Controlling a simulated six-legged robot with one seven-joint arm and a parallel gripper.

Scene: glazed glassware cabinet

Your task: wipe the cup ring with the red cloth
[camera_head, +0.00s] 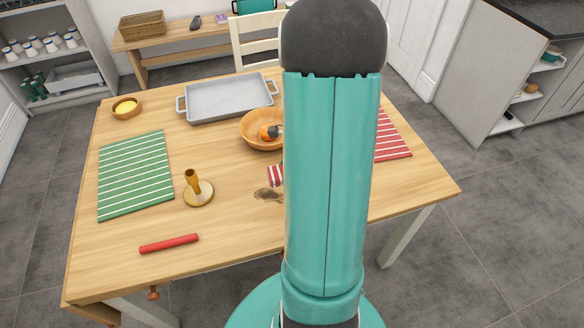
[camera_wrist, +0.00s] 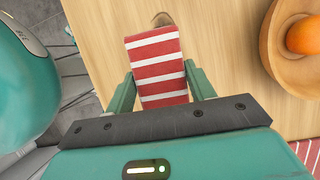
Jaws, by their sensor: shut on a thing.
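The red cloth (camera_wrist: 158,70), with white stripes, is between the two fingers of my gripper (camera_wrist: 160,88) in the wrist view, and the gripper is shut on it. In the head view a small part of the cloth (camera_head: 275,176) shows left of my arm, which hides the gripper there. The cup ring (camera_head: 268,194) is a dark brownish stain on the wooden table, just in front of the cloth. In the wrist view part of the stain (camera_wrist: 163,19) shows just past the cloth's far end. I cannot tell whether the cloth touches the table.
A wooden bowl (camera_head: 256,140) with an orange fruit (camera_wrist: 303,36) stands close behind the stain. A brass candle holder (camera_head: 198,193) stands to its left, and a red stick (camera_head: 169,243) lies nearer the front.

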